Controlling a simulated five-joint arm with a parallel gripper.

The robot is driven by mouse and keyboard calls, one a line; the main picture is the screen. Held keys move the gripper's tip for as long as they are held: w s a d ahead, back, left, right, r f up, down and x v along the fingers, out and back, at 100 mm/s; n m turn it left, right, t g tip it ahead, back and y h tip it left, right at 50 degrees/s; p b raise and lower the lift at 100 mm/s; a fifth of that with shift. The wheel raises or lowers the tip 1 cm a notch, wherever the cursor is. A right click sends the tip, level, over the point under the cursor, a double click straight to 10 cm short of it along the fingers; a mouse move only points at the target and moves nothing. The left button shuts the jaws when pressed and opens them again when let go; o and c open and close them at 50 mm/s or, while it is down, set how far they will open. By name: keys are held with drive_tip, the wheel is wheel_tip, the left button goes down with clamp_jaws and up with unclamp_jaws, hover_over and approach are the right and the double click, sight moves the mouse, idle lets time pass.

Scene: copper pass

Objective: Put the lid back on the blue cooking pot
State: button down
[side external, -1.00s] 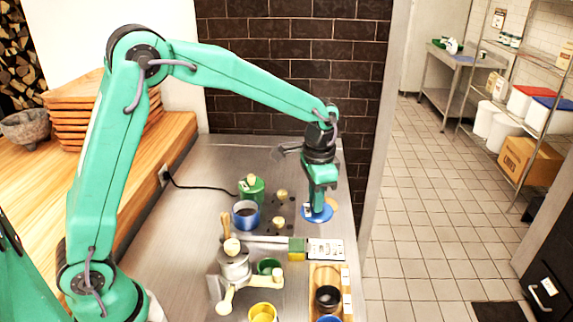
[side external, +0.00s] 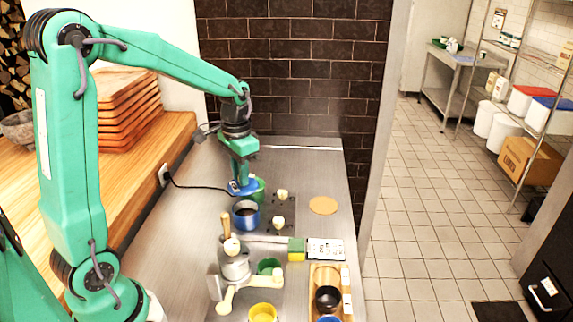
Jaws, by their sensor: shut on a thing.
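The blue cooking pot (side external: 245,222) stands on the steel counter, open, with dark contents showing inside. My gripper (side external: 242,179) is shut on the blue lid (side external: 238,190) and holds it raised. In the picture, the lid is just above and slightly left of the pot's rim, apart from it. It overlaps the green pot (side external: 259,192) behind. The exact height and depth of the lid over the pots are hard to tell.
A tan round disc (side external: 323,205) lies bare at the right. Cream knobs (side external: 281,195) stand right of the pots. In front are a grinder-like device (side external: 234,265), a green-yellow sponge (side external: 297,249), a yellow cup (side external: 263,313) and a wooden tray (side external: 316,274) holding a black bowl (side external: 327,298).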

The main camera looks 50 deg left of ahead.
sight(242, 193)
drive_tip(key=shift+f, duration=0.2)
drive_tip(key=shift+f, duration=3)
drive_tip(key=shift+f, duration=0.15)
idle(0.3)
drive_tip(key=c, duration=0.7)
unclamp_jaws()
drive_tip(key=shift+r, duration=0.2)
drive_tip(key=shift+r, duration=3.3)
